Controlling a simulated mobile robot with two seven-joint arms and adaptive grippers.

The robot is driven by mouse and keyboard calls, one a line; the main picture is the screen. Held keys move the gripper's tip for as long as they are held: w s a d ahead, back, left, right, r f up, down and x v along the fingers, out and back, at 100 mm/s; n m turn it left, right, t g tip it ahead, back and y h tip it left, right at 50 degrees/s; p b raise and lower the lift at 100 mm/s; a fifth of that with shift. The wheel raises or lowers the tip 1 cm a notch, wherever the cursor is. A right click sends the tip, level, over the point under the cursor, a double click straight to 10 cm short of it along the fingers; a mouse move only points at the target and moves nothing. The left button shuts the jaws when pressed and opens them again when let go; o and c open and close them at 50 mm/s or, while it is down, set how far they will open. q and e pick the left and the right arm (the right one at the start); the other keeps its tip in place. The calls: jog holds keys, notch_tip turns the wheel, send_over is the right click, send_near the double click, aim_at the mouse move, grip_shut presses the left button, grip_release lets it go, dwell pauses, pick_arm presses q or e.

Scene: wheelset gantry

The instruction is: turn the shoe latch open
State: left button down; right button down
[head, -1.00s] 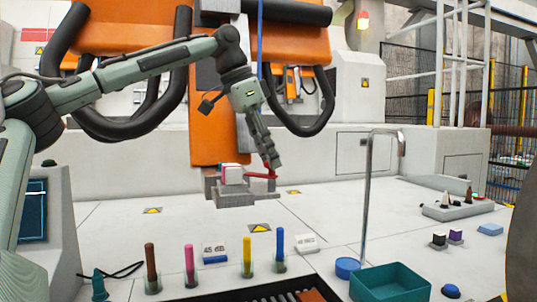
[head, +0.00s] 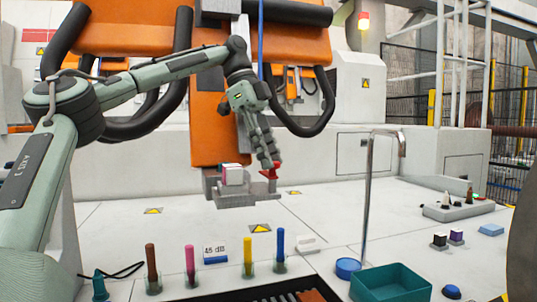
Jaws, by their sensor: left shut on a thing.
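The red shoe latch (head: 270,174) sits at the right side of a grey holder (head: 245,197) below the orange column. Its bar looks short from here, turned partly along my line of sight. My left gripper (head: 272,163) comes down from above and is shut on the latch; its fingers hide part of the red bar. A white block with a pink edge (head: 233,176), perhaps the shoe, sits in the holder just left of the latch. My right gripper is not in view.
A hooked metal post (head: 367,200) stands right of the holder, beside a teal bin (head: 390,284). Several coloured pegs, among them a yellow one (head: 247,257), stand in front. A blue cable (head: 260,40) hangs behind the arm. The deck around the holder is mostly clear.

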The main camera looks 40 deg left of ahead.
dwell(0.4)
pick_arm(q)
jog(key=c, duration=1.2)
grip_release()
jog(key=shift+o, duration=0.2)
jog(key=w+v, duration=0.1)
jog(key=v, duration=0.6)
jog(key=shift+s+r, duration=0.3)
jog(key=shift+s, duration=0.2)
jog(key=shift+f, duration=0.1)
